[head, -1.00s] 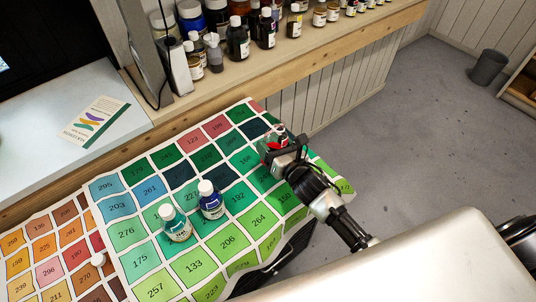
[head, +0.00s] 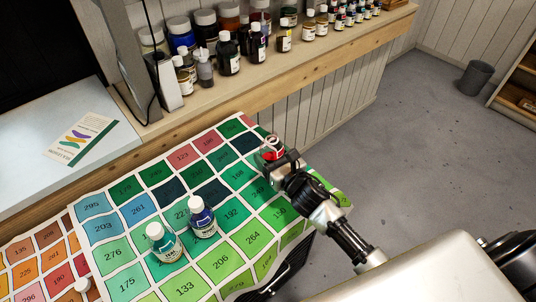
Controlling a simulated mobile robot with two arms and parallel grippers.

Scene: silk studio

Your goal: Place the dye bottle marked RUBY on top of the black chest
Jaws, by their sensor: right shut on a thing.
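A small red bottle (head: 271,153) with a pale cap is at the far right side of the colour chart in the head view. My right gripper (head: 276,159) is shut on it. The gripper partly hides the bottle, and I cannot read its label or tell whether it touches the chart. My left gripper is not in view.
A green bottle (head: 164,243) and a dark blue bottle (head: 202,217), both white-capped, stand on the numbered colour chart (head: 222,263). Several jars and bottles line the wooden shelf (head: 300,60) behind. A grey bin (head: 475,78) stands on open floor (head: 425,120) at right.

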